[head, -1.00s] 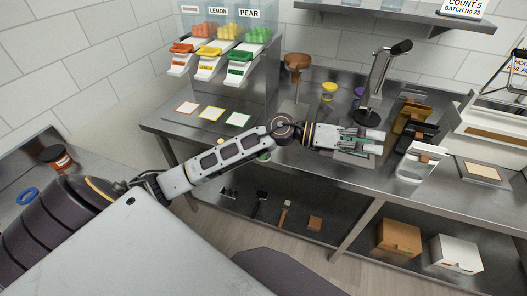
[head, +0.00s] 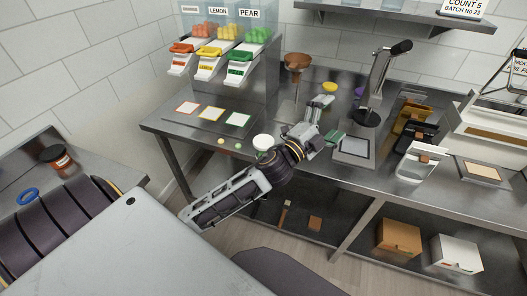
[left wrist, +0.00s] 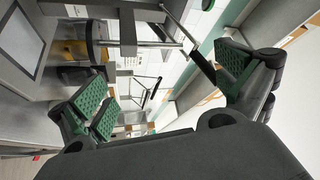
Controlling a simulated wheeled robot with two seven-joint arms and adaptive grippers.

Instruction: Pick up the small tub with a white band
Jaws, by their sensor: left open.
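Several small tubs stand on the steel counter (head: 185,133): one with a yellow lid (head: 329,86), one with a purple lid (head: 359,91) and one with a white lid (head: 263,141). I cannot make out a white band on any of them. My left gripper (head: 327,120) is open and empty, in front of the yellow-lidded tub and hiding its lower body. The white-lidded tub is left of the gripper, partly behind my left wrist. In the left wrist view the green-padded fingers (left wrist: 165,90) are spread wide with no tub between them. My right gripper is out of view.
A grey scale-like pad (head: 355,147) lies right of the gripper. A dark stand (head: 368,118) and a brown funnel (head: 297,62) rise behind. Three coloured-edge cards (head: 212,114) lie left under the dispensers. A brown jar (head: 58,158) stands on the left-hand counter.

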